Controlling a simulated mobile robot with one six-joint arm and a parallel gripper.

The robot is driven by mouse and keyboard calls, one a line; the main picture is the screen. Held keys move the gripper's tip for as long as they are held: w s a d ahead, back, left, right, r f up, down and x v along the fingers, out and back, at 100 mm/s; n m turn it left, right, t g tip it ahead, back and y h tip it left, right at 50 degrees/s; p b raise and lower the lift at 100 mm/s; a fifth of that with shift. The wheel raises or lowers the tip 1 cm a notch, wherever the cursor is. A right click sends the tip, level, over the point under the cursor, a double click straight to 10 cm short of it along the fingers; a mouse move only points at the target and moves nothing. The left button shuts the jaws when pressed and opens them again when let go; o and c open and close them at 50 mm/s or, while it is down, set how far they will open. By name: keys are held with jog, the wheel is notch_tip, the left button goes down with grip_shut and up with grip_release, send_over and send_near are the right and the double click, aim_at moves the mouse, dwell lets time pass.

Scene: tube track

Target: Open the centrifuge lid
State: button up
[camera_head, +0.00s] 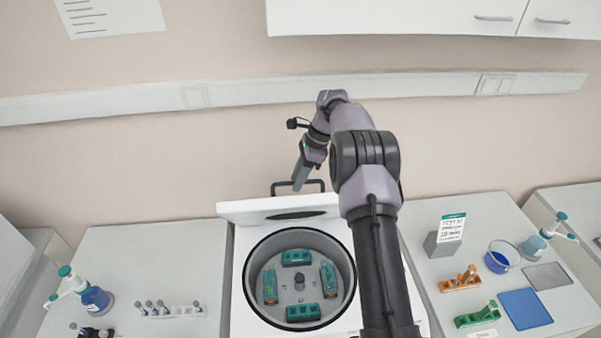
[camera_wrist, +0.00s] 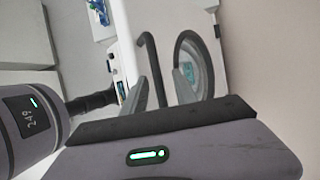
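The centrifuge (camera_head: 240,318) stands in the middle of the bench. Its white lid (camera_head: 240,207) is raised at the back, seen nearly edge-on, and the round bowl (camera_head: 300,248) with its rotor and teal tube holders is exposed. The lid's black handle (camera_head: 275,188) sticks up from the lid's upper edge. My gripper (camera_head: 298,185) is at the handle. In the wrist view the gripper (camera_wrist: 161,80) has its two fingers apart, with the black handle (camera_wrist: 148,50) close by the left finger; contact cannot be told. The lid's round window (camera_wrist: 181,42) also shows there.
To the left stand a blue bottle (camera_head: 96,299) and a white tube rack (camera_head: 172,312). The wall is close behind my arm.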

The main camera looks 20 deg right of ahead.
jog(key=p+v, duration=0.2)
jog(key=v, duration=0.9)
jog(key=shift+w+d+r, duration=0.15)
jog(key=shift+w+r, duration=0.05)
jog(key=shift+w, duration=0.05)
jog(key=s+a+f+n+t+h+b, duration=0.1)
jog(key=s+a+f+n+b, duration=0.55)
jog(key=b, duration=0.75)
jog(key=s+a+f+n+t+h+b, duration=0.1)
jog(key=s+a+f+n+t+b, duration=0.15)
jog(key=s+a+b, duration=0.95)
jog(key=s+a+f+n+t+b, duration=0.1)
jog(key=s+f+n+b, duration=0.3)
jog(key=s+f+b, duration=0.5)
jog(key=s+a+f+n+t+b, duration=0.1)
jog(key=s+f+n+b, duration=0.3)
jog(key=s+f+b, duration=0.6)
notch_tip(320, 180, down, 7)
jog(key=shift+a+f+h+b, duration=0.2)
jog(key=shift+h+b, duration=0.1)
jog(key=shift+b, duration=0.65)
